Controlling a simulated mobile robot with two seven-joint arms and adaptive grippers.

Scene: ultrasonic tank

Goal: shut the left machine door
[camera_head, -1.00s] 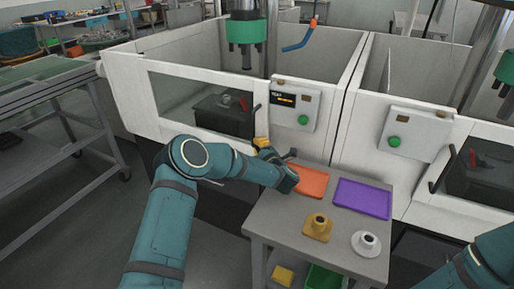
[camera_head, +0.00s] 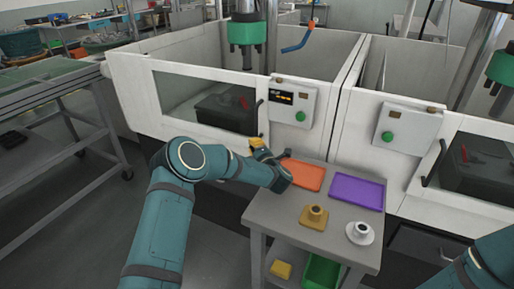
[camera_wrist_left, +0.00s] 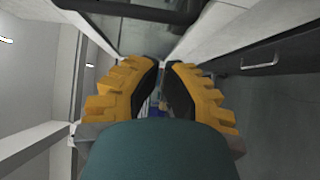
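The left machine door (camera_head: 168,124) is the white front panel with a dark window on the left machine. Its black upright handle (camera_head: 257,107) stands at the window's right end, beside the control panel. Whether a gap is left at its edge I cannot tell. My left gripper (camera_head: 257,143), with yellow fingers, is low in front of the door's right end, below the handle. In the left wrist view its fingertips (camera_wrist_left: 160,64) are almost together with nothing between them. A black bar, likely the handle (camera_wrist_left: 135,10), lies beyond them. My right gripper is out of view.
A grey table (camera_head: 270,208) stands close to my left gripper, with an orange tray (camera_head: 306,176), a purple tray (camera_head: 357,191), and two small flanged parts. The control panel (camera_head: 293,100) is right of the door. Floor at left is clear.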

